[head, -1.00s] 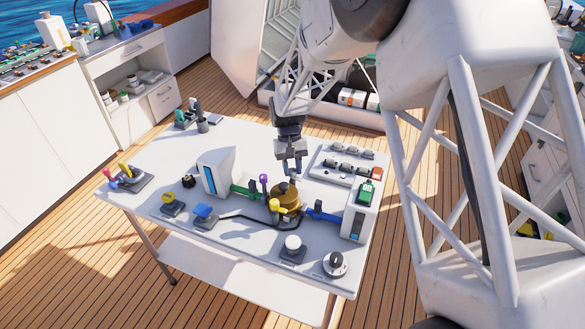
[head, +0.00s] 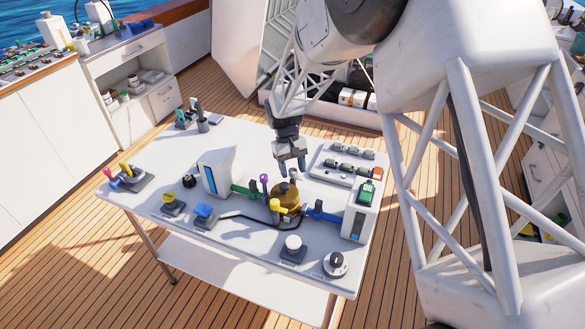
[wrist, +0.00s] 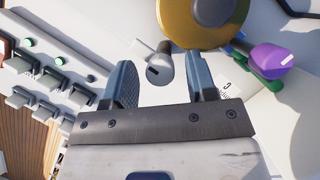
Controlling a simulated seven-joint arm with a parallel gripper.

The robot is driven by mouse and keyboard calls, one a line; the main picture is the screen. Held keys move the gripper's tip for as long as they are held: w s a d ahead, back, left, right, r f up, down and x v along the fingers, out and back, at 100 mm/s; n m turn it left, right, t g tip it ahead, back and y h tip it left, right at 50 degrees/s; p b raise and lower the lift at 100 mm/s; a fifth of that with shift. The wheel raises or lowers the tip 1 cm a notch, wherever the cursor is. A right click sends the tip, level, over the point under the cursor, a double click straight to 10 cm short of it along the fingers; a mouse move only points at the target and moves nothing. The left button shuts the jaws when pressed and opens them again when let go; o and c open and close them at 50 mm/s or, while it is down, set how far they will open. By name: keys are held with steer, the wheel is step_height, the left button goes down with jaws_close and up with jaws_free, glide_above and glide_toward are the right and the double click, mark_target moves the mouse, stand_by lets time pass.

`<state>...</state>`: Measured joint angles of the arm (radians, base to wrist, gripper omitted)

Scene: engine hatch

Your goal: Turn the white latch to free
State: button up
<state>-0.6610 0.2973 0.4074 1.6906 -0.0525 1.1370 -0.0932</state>
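A small pale, rounded piece with a dark slot (wrist: 161,66) sits beside the brass dome in the wrist view. It may be the white latch, but I cannot tell for sure. It also shows as a small pale shape in the head view (head: 293,173), just behind the dome. The brass dome (head: 284,193) stands mid-table and also shows in the wrist view (wrist: 205,20). My gripper (head: 291,170) is over the table behind the dome, pointing down. In the wrist view its fingers (wrist: 160,80) are apart, with the pale piece in line with the gap. I see no contact.
Blue (head: 322,214) and green (head: 243,191) valve handles and a purple knob (head: 264,179) flank the dome. A rack of grey parts (head: 345,164) lies right of my gripper. A white button (head: 293,243) and a dial (head: 336,264) stand at the front edge.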

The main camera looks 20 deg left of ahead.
stand_by(0.3)
steer(key=v, duration=0.7)
steer(key=shift+r, duration=0.35)
steer(key=shift+w+a, duration=0.1)
steer(key=shift+w, duration=0.05)
steer(key=s+d+r+m+t+y, duration=0.1)
steer(key=s+d+r+m, duration=0.15)
steer(key=d+r, duration=0.55)
steer(key=s+d+r+m+t+y, duration=0.1)
steer(key=s+d+r, duration=0.3)
steer(key=d, duration=0.8)
steer(key=s+d+r+m+y, duration=0.1)
steer(key=s+d+r, duration=0.3)
steer(key=d, duration=0.6)
steer(key=s+d+r+m+t, duration=0.2)
steer(key=s+d+m+t, duration=0.1)
steer(key=s+d, duration=1.4)
steer(key=s+m, duration=0.1)
steer(key=s, duration=0.3)
steer(key=shift+s+d+r+m+t, duration=0.15)
steer(key=shift+s+d+m+t, duration=0.2)
steer(key=shift+t, duration=0.05)
